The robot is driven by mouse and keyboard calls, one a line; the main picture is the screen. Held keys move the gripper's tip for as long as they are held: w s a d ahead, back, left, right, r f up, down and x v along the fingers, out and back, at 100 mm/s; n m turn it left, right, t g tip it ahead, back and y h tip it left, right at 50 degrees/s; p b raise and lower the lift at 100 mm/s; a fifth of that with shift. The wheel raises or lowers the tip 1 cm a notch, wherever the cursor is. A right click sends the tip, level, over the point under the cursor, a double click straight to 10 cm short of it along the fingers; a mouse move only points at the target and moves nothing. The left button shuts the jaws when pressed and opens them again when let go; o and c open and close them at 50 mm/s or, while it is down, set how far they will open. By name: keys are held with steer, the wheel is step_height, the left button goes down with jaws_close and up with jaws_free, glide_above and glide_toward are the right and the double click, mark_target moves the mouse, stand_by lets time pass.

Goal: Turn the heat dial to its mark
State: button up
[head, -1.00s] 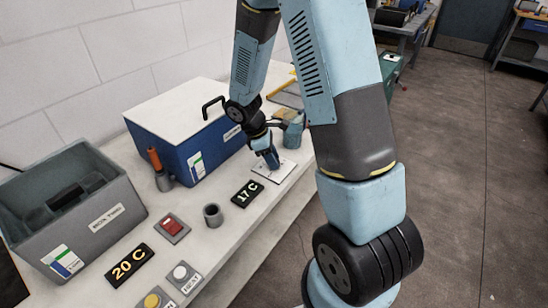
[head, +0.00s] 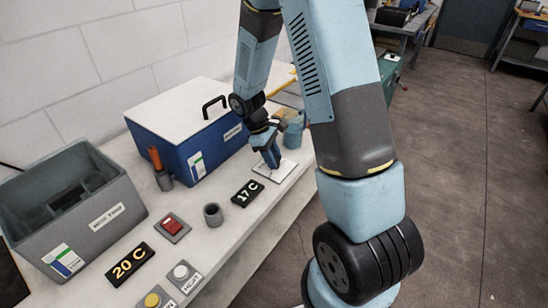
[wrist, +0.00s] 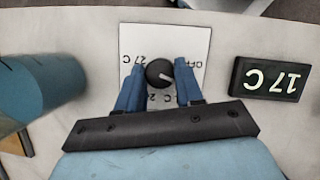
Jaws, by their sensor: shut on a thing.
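The heat dial is a dark round knob (wrist: 159,73) with a light pointer line, in the middle of a white plate (wrist: 190,38) with printed temperature marks. The pointer aims to the lower right in the wrist view. Some marks on the plate are hidden by my fingers. My gripper (wrist: 158,84) has its two blue fingers on either side of the knob, shut on it. In the head view my gripper (head: 272,158) reaches down onto the white plate (head: 287,171), and the knob is hidden there.
A black 17 C sign (head: 248,192) lies beside the plate. A blue box with a white lid (head: 180,110) stands behind. A teal cylinder (head: 293,134) stands close by my gripper. A grey cup (head: 213,215), red switch (head: 173,227) and 20 C sign (head: 131,264) are nearer.

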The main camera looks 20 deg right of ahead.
steer(key=m, duration=0.2)
steer(key=m+y, duration=0.1)
steer(key=shift+w+d+m+g, duration=0.2)
steer(key=shift+w+m+g, duration=0.15)
steer(key=shift+m+g, duration=0.05)
steer(key=shift+d+m+g+y, duration=0.1)
steer(key=shift+m+g+y, duration=0.4)
steer(key=shift+m, duration=1.5)
steer(key=shift+y, duration=0.3)
steer(key=o, duration=1)
steer(key=shift+s, duration=0.1)
steer(key=shift+r, duration=0.1)
steer(key=v, duration=1.3)
steer(key=shift+r, duration=0.35)
